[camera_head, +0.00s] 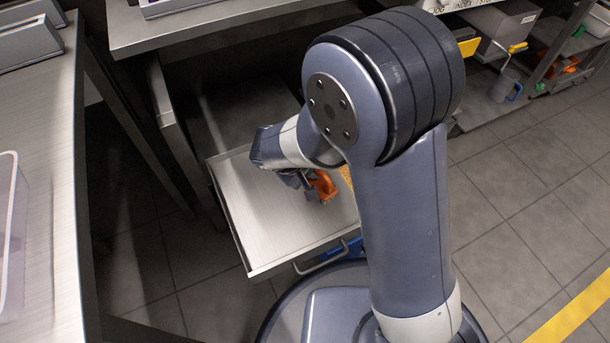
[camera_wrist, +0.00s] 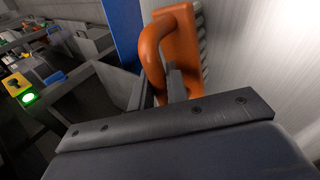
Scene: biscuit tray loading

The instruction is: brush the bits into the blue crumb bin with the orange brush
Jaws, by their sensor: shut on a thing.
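The orange brush (camera_head: 324,186) is in my gripper (camera_head: 309,188) over the pulled-out metal drawer in the head view. My gripper is shut on its looped handle. The wrist view shows the brush (camera_wrist: 186,42) from close, with pale bristles along its right side, near a bright metal surface. A small blue patch (camera_head: 354,246), perhaps the blue crumb bin, shows past the drawer's front edge, mostly hidden by my arm. A blue panel (camera_wrist: 126,32) stands left of the brush in the wrist view. A tan patch (camera_head: 346,176) beside my arm may be bits; I cannot tell.
The drawer (camera_head: 262,225) is open under a metal bench (camera_head: 230,25), its visible left part bare. A counter (camera_head: 55,200) with a clear container (camera_head: 10,235) stands at left. Shelves (camera_head: 500,70) stand at upper right. Tiled floor (camera_head: 530,190) is clear at right.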

